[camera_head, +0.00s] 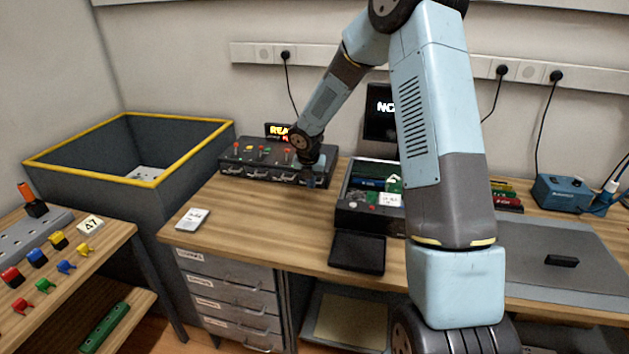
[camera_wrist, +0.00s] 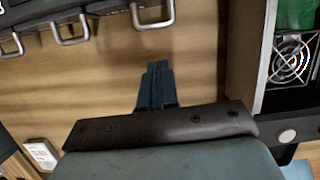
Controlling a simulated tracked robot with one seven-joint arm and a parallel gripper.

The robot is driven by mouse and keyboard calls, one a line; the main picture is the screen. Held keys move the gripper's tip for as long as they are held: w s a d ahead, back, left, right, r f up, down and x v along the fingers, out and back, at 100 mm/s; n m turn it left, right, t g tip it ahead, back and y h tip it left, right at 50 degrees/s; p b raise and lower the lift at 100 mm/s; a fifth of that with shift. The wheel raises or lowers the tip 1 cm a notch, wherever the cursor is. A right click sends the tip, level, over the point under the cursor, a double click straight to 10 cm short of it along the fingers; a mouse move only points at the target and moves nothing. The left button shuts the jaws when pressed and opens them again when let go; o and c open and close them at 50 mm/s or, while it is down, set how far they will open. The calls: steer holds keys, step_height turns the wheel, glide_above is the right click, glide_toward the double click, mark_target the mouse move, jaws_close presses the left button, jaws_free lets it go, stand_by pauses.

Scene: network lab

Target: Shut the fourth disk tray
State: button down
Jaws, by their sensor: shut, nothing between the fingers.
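The dark disk unit (camera_head: 262,160) stands at the back of the wooden bench, with a row of trays with metal handles along its front. My gripper (camera_head: 311,182) is at the right end of this row, low over the bench, and partly hides the rightmost tray. In the wrist view, my gripper (camera_wrist: 158,66) is shut and empty over bare wood. The rightmost tray handle (camera_wrist: 152,20) is ahead of the fingertips, with a gap between. Two more handles show to its left. I cannot tell clearly how far the rightmost tray sticks out.
An open dark case (camera_head: 352,213) with a fan and parts stands right of my gripper. A black tray (camera_head: 357,253) lies in front of it. A yellow-rimmed bin (camera_head: 95,178) stands at left. The bench in front of the disk unit is mostly clear, except for a small white card (camera_head: 192,219).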

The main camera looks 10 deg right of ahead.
steer(key=s+d+r+m+h, duration=0.1)
steer(key=s+r+m, duration=0.35)
steer(key=r, duration=0.55)
steer(key=s+d+r+m, duration=0.1)
steer(key=s+r+m, duration=0.4)
steer(key=r, duration=0.5)
steer(key=s+d+r+m+t, duration=0.1)
steer(key=s+r+m, duration=0.2)
steer(key=s+m, duration=0.4)
steer(key=s+d+r+m+y, duration=0.1)
steer(key=s+r+m, duration=0.3)
steer(key=s, duration=0.9)
steer(key=s+d+r+m+t+y, duration=0.1)
steer(key=s+r+m, duration=0.2)
steer(key=s+m, duration=0.7)
steer(key=shift+s+d+r+t, duration=0.2)
steer(key=shift+s+r+t, duration=0.1)
steer(key=shift+s, duration=0.25)
steer(key=shift+a+m, duration=0.1)
steer(key=shift+m, duration=0.15)
